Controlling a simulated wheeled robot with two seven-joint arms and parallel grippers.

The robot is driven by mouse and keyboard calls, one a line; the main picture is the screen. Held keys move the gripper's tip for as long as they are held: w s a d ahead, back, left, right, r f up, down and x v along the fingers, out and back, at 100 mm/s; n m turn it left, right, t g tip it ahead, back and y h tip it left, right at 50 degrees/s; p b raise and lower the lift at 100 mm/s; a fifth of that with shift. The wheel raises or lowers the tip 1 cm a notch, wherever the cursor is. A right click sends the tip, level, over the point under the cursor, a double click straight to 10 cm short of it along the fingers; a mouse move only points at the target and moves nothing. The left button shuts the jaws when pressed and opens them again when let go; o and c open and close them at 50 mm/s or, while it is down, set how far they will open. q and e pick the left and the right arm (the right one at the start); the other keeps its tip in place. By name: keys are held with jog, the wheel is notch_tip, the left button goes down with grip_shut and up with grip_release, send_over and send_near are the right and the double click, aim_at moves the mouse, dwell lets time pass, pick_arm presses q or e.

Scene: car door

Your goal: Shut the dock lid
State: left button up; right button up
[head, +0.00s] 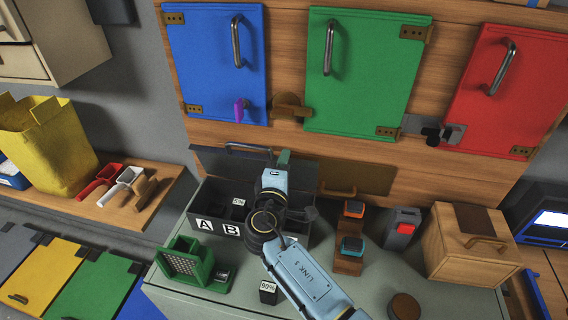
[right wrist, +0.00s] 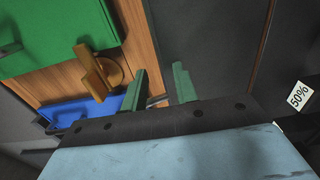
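The dock is a black box with white A and B labels (head: 217,227) on the bench. Its dark lid (head: 215,162) stands raised along the back edge, with a bar handle (head: 248,147) on it. My right gripper (head: 283,157) is over the dock's right part, by the raised lid; my arm hides part of both. In the right wrist view its green fingertips (right wrist: 160,86) are apart with nothing visible between them. A dark panel, apparently the lid (right wrist: 220,45), is beside them. A 50% label (right wrist: 299,94) shows at the right. My left gripper is not in view.
A green mesh-sided holder (head: 187,264) and a block labelled 90% (head: 268,291) stand before the dock. To the right are a wooden stand (head: 349,263), a grey box with a red button (head: 402,230) and a wooden box (head: 465,250). Colored cabinet doors are behind.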

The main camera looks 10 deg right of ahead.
jog(key=s+a+r+p, duration=0.3)
jog(key=s, duration=0.5)
jog(key=shift+a, duration=0.25)
jog(key=shift+s, duration=0.1)
dwell(1.3)
